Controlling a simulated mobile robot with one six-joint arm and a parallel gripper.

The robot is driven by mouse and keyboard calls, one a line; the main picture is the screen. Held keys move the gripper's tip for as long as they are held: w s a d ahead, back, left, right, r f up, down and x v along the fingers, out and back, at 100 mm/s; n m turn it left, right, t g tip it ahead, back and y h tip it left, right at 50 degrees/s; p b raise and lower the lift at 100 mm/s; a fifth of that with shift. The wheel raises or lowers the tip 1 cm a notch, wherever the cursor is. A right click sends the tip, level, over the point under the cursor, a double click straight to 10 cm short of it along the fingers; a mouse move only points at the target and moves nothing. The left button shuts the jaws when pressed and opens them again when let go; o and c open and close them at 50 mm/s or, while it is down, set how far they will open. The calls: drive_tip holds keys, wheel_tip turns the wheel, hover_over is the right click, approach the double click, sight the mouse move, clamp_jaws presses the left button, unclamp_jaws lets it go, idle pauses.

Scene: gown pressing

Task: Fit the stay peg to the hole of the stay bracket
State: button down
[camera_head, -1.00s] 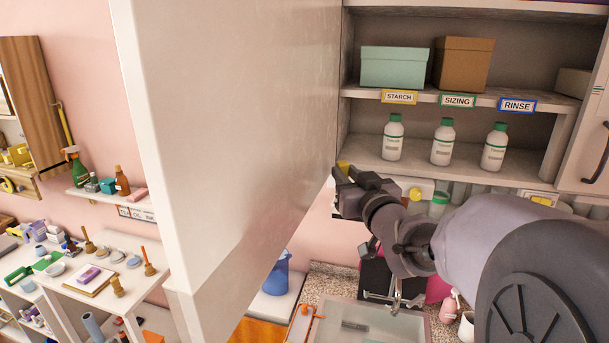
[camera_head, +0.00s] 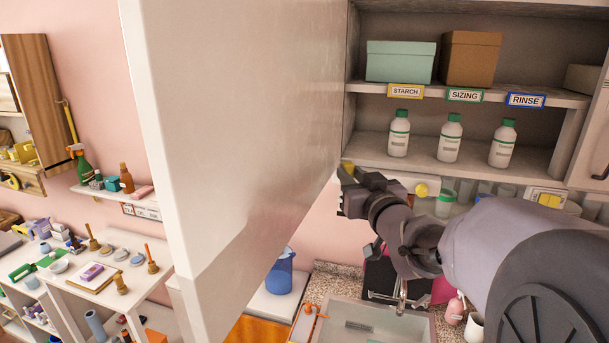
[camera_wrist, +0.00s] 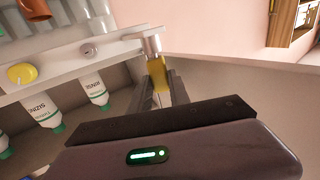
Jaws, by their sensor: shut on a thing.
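My gripper (camera_head: 352,184) is beside the lower inner corner of the large pale door, under the wall cabinet. In the wrist view my gripper (camera_wrist: 162,84) has its fingers closed around a yellow piece, which I take to be the stay peg (camera_wrist: 157,72). In the head view only a small bit of yellow (camera_head: 347,168) shows at the fingertips. A silver cylindrical fitting, perhaps the stay bracket (camera_wrist: 149,42), meets the far end of the yellow piece at the end of the pale rail. Its hole is not visible, and I cannot tell whether the peg is inside.
The open door (camera_head: 230,120) stands close left of my gripper. Cabinet shelves (camera_head: 380,150) hold white bottles and boxes to the right. A yellow knob (camera_head: 421,190) is on the rail below. A sink (camera_head: 375,325) lies beneath. Small tools stand on a white table (camera_head: 110,300) at left.

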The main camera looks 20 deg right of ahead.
drive_tip(key=shift+f+b, duration=0.15)
drive_tip(key=shift+b, duration=0.5)
idle(0.4)
drive_tip(key=c, duration=1.1)
unclamp_jaws()
drive_tip(key=shift+c, duration=0.2)
drive_tip(key=shift+f, duration=0.15)
